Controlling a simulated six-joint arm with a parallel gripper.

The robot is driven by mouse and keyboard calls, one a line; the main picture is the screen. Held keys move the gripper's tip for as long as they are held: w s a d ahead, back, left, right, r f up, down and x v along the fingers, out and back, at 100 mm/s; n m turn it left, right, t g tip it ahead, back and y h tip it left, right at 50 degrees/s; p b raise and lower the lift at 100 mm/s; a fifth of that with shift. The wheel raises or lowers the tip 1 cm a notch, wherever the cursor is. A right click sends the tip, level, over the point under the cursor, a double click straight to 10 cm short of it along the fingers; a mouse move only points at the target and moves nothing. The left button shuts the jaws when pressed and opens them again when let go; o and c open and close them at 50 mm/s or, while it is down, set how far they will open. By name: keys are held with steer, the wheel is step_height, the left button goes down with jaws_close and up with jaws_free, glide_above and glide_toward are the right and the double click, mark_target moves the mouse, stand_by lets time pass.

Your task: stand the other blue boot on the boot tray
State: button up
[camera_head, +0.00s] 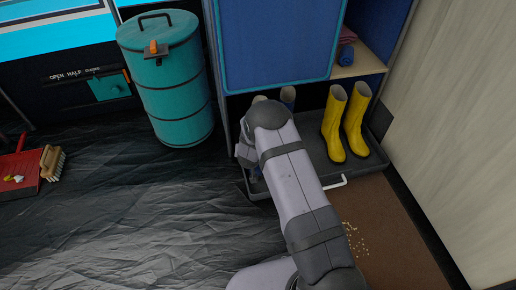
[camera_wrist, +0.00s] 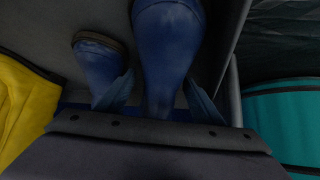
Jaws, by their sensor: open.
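Two blue boots are by the left part of the dark boot tray (camera_head: 374,163), largely hidden behind my arm in the head view. One boot top (camera_head: 288,95) shows beside my arm. In the wrist view, one blue boot (camera_wrist: 168,45) is upright between the fingers of my open gripper (camera_wrist: 161,88); I cannot tell whether they touch it. The other blue boot (camera_wrist: 97,65) stands to its left, close to the left finger. Both appear to be on the tray's grey floor. My gripper's fingers are hidden in the head view.
A pair of yellow boots (camera_head: 345,122) stands on the tray's right part. A blue cabinet panel (camera_head: 275,40) hangs above the tray's left. A teal drum (camera_head: 170,85) stands left, and a brown mat (camera_head: 385,220) lies in front. The dark floor at left is mostly clear.

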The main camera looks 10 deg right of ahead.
steer(key=shift+r, duration=0.1)
steer(key=shift+s+a+r+p, duration=0.1)
steer(key=shift+s+r+p, duration=0.15)
steer(key=shift+r+p, duration=0.25)
steer(key=p+v, duration=0.6)
steer(key=v, duration=0.3)
steer(key=shift+s+a+r, duration=0.15)
steer(key=shift+s+r, duration=0.1)
steer(key=shift+r, duration=0.05)
steer(key=shift+s+a+r+p, duration=0.15)
steer(key=shift+s+r+p, duration=0.2)
steer(key=shift+s+p, duration=0.15)
steer(key=shift+r, duration=0.1)
